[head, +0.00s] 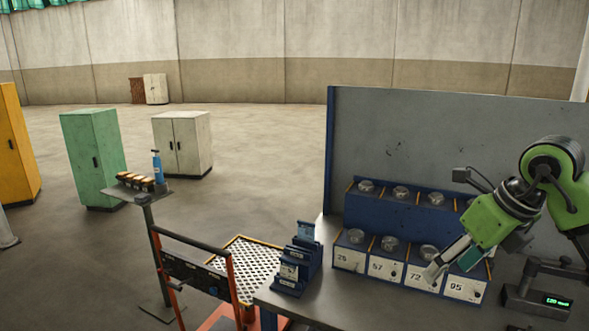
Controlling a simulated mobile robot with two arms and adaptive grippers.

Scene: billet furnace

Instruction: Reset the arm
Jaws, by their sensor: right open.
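My right arm, green and black, comes in from the right edge. Its gripper (440,268) points down and left in front of the numbered blue rack (349,258) on the workbench. The gripper is open, and its fingers cover part of the rack near the labels 72 and 95. I cannot tell whether the fingers touch the rack. My left gripper is not in view.
A blue card holder (297,262) stands left of the rack. A device with a green display (540,299) is at the bench's right. A grey panel (420,130) backs the bench. An orange-framed cart (195,268) stands left.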

